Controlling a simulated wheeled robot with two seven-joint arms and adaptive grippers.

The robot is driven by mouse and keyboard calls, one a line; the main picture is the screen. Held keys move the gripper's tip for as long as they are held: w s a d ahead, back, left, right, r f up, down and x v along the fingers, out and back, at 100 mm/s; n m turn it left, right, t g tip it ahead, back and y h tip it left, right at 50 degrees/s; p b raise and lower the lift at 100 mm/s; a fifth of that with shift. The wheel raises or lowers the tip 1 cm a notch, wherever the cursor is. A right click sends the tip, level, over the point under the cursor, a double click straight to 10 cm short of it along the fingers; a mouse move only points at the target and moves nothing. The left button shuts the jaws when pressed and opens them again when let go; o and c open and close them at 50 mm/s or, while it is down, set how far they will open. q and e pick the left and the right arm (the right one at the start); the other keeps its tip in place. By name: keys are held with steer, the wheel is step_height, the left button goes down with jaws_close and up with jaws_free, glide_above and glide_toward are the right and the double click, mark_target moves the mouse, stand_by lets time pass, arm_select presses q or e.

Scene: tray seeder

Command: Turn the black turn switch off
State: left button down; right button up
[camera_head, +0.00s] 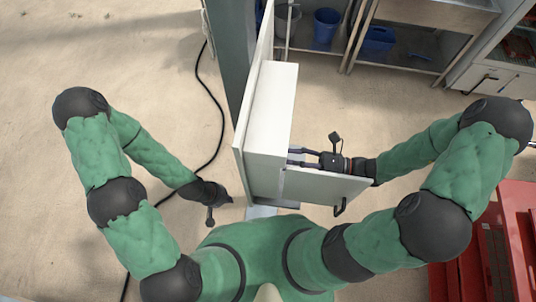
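The black turn switch cannot be made out in this view; the side faces of the white control box (268,110) are turned away or hidden. My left gripper (229,200) is left of the box's lower end, apart from it, pointing right; its fingers are too small to tell open from shut. My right gripper (291,157) is at the right side of the box, above the white panel, pointing left. Its two dark fingers stand apart with nothing visible between them. Whether the tips touch the box cannot be told.
A white panel (325,185) with a black handle (341,206) juts right from the box. A grey post (232,50) stands behind. A black cable (218,110) lies on the floor at left. Metal shelving with blue bins (326,24) is at the back; red equipment (500,235) is at right.

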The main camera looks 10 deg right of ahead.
steer(key=x, duration=0.7)
steer(key=shift+p, duration=0.35)
steer(key=shift+a, duration=0.1)
jaws_close()
